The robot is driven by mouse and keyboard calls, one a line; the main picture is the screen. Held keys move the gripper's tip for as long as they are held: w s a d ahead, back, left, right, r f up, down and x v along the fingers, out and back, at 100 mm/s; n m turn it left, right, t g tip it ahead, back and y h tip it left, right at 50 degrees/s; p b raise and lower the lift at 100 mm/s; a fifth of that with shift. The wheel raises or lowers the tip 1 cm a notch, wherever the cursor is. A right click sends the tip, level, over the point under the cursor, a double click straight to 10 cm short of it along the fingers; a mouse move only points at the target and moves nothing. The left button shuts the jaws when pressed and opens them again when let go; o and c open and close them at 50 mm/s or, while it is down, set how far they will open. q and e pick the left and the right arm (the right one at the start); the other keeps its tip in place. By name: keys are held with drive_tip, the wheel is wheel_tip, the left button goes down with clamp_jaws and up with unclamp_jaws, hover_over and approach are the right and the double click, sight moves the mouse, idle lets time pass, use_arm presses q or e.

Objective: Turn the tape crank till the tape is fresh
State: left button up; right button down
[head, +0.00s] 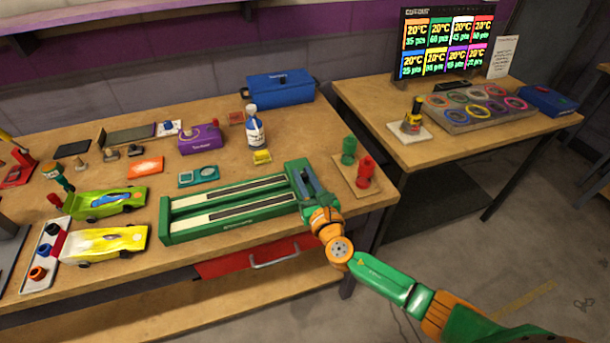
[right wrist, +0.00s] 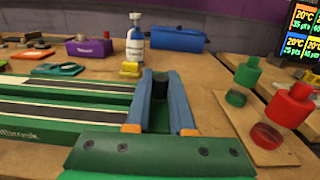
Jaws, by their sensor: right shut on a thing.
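The green tape unit (head: 240,207) lies on the workbench, with two long pale lanes carrying dark strips. Its lanes also show at the left in the right wrist view (right wrist: 60,112). My right gripper (head: 304,180) is at the right end of the unit. In the right wrist view its two blue fingers (right wrist: 160,82) are shut on a dark upright knob (right wrist: 160,90), which looks like the crank handle. The rest of the crank is hidden by the fingers and the green gripper body. My left gripper is not in view.
Red and green cylinders (head: 366,171) stand on a small board just right of my gripper. A white bottle (head: 254,130) and yellow block (head: 262,157) stand behind the unit. Green (head: 105,203) and yellow (head: 103,243) cars sit to its left. A red drawer (head: 240,262) is below the bench top.

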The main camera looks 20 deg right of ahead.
drive_tip(key=m+h, duration=0.1)
drive_tip(key=h, duration=0.1)
drive_tip(key=m+h, duration=0.1)
drive_tip(key=shift+w+a+h, duration=0.1)
drive_tip(key=shift+a+h, duration=0.3)
drive_tip(key=shift+m+g+h+b, duration=0.4)
drive_tip(key=shift+m+h+b, duration=0.25)
drive_tip(key=shift+m+h, duration=0.45)
drive_tip(key=c, duration=0.8)
unclamp_jaws()
drive_tip(key=shift+w, duration=0.1)
drive_tip(key=v, duration=0.7)
drive_tip(key=shift+a, duration=0.1)
